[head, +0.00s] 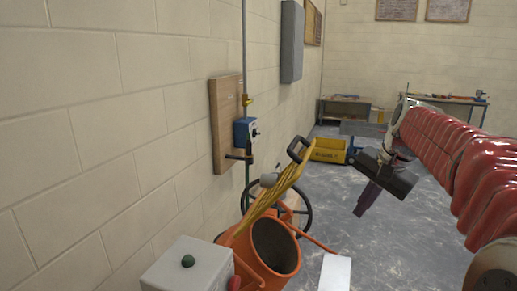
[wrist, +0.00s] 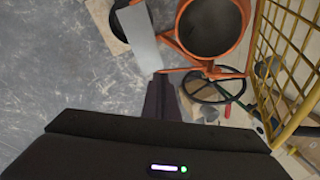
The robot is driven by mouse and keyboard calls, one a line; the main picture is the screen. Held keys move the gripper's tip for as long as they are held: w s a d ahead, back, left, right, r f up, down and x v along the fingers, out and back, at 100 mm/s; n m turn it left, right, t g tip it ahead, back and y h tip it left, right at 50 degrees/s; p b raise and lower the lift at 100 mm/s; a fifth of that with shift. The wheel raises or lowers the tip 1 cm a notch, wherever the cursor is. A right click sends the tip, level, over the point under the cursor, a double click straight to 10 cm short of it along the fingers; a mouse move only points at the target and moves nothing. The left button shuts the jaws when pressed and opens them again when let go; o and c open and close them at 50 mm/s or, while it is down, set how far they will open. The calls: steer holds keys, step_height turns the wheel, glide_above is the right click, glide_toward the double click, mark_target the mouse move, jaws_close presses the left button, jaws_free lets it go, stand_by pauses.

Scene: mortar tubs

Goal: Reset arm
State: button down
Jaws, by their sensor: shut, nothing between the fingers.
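My gripper (head: 367,198) hangs from my red-sleeved arm at the right of the head view, above the grey floor. Its dark fingers point down and to the left, and they are shut with nothing held. In the wrist view the gripper (wrist: 161,88) shows as a narrow dark shape above the dark housing. It is clear of the orange mixer (head: 272,246), which stands left of it in the head view. The mixer's open drum (wrist: 209,25) is at the top of the wrist view.
A yellow mesh guard (wrist: 290,55) and a black handwheel (wrist: 216,88) are beside the mixer. A grey box with a green button (head: 188,268) is in front. A white plate (head: 335,272) lies low right of the mixer. A yellow tub (head: 328,150) and benches stand behind. Open floor lies right.

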steer(key=s+a+f+n, duration=0.3)
steer(key=s, duration=0.5)
steer(key=s+a+f+n+t+h, duration=0.1)
steer(key=s+a+f+n, duration=0.2)
steer(key=s, duration=0.6)
steer(key=s+a+f+n+t, duration=0.1)
steer(key=s+a+f+n, duration=0.2)
steer(key=s, duration=0.5)
steer(key=shift+s+a+f+h, duration=0.4)
steer(key=shift+a+f, duration=0.1)
steer(key=shift+f, duration=0.6)
stand_by(0.7)
